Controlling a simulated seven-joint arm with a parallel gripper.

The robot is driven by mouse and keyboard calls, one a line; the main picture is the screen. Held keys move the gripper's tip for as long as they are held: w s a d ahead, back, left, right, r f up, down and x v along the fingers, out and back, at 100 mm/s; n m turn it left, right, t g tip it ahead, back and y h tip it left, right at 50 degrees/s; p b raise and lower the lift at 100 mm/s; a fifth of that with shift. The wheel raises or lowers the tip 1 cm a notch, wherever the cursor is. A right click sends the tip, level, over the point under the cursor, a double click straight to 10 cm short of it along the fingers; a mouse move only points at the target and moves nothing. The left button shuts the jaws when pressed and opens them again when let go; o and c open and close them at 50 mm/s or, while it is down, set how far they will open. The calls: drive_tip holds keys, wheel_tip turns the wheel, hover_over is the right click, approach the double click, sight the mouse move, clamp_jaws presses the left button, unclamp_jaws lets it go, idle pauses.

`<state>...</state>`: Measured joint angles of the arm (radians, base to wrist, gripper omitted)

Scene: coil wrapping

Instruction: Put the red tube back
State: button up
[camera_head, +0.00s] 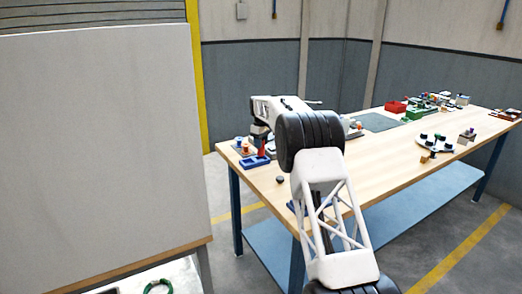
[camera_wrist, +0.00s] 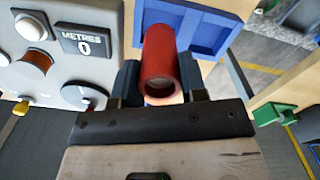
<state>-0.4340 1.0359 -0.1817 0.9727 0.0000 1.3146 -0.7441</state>
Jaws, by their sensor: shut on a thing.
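The red tube (camera_wrist: 160,55) is between the two dark fingers of my gripper (camera_wrist: 160,80) in the wrist view, its open round end facing the camera. My gripper is shut on it. In the head view the tube (camera_head: 262,149) is a small red patch below my gripper (camera_head: 260,138), at the left end of the table. A blue tray (camera_wrist: 212,28) lies beyond the tube in the wrist view; it also shows in the head view (camera_head: 254,162). I cannot tell whether the tube touches the tray.
A grey panel (camera_wrist: 62,75) with a METRES display reading 0 and a dial is left of the tube in the wrist view. A green piece (camera_wrist: 272,113) is at the right. A dark round piece (camera_head: 280,180) lies on the wooden table (camera_head: 390,160). A large pale board (camera_head: 100,150) stands left.

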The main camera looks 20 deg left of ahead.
drive_tip(key=shift+f, duration=1.75)
drive_tip(key=o, duration=1)
drive_tip(key=shift+f, duration=0.15)
drive_tip(key=shift+c, duration=0.2)
wheel_tip(320, 180, up, 12)
drive_tip(key=shift+r, duration=0.2)
